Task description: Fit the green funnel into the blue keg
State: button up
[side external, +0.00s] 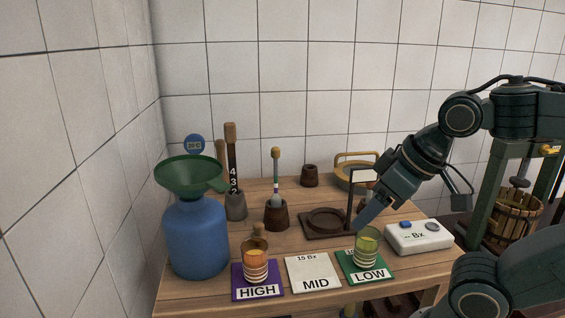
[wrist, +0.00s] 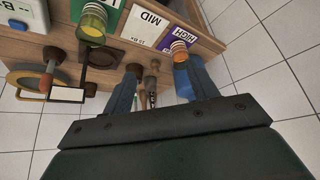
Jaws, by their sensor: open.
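The blue keg (side external: 197,238) stands upright at the left end of the table. The green funnel (side external: 188,177) is at the top of the keg with its wide mouth up; its spout is hidden, apparently inside the keg's neck. My gripper (side external: 366,214) is well to the right of both, above the table near the glass of green liquid, and points down and left. It is open and empty. In the wrist view my gripper (wrist: 162,66) shows two spread fingers, and a patch of the blue keg (wrist: 183,84) shows beside the right finger. The funnel cannot be made out there.
A glass of orange liquid (side external: 256,265) stands on the purple HIGH card. A glass of green liquid (side external: 367,248) stands on the LOW card. The MID card (side external: 313,273) is bare. Between keg and gripper stand a dark stand (side external: 322,222) and wooden cups holding sticks.

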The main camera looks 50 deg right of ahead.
jog(key=w+a+r+t, duration=0.1)
jog(key=w+a+t, duration=0.25)
jog(key=w, duration=0.65)
jog(key=t, duration=0.4)
send_near(222, 185)
jog(key=v, duration=0.3)
jog(key=shift+x, duration=4.25)
jog(key=shift+w, duration=0.15)
jog(key=shift+x, duration=2.45)
grip_shut()
